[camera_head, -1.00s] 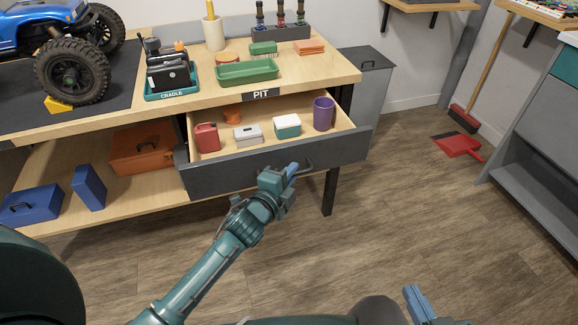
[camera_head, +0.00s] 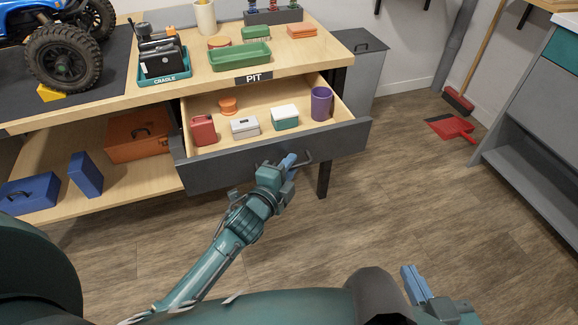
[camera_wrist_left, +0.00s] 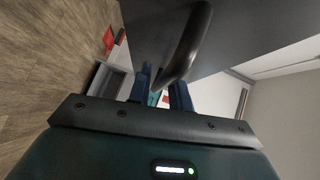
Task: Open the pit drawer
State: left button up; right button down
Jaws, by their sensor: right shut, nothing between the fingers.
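The pit drawer (camera_head: 262,109) stands pulled out under the bench edge, below the PIT label (camera_head: 253,78), with its inside showing. Its dark front (camera_head: 225,171) carries a dark bar handle (camera_head: 308,157). My left gripper (camera_head: 289,161) is at that handle. My right gripper (camera_head: 413,284) is low at the right, shut and empty, away from the drawer.
The drawer holds a red can (camera_head: 203,130), a grey box (camera_head: 245,126), a teal-and-white box (camera_head: 285,117), a purple cup (camera_head: 321,104) and an orange item (camera_head: 228,105). A grey cabinet (camera_head: 358,80) stands right of the bench. The floor before the drawer is clear except my arm.

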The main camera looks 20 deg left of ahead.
pick_arm(q)
jog(key=shift+o, duration=1.1)
jog(key=shift+s, duration=0.1)
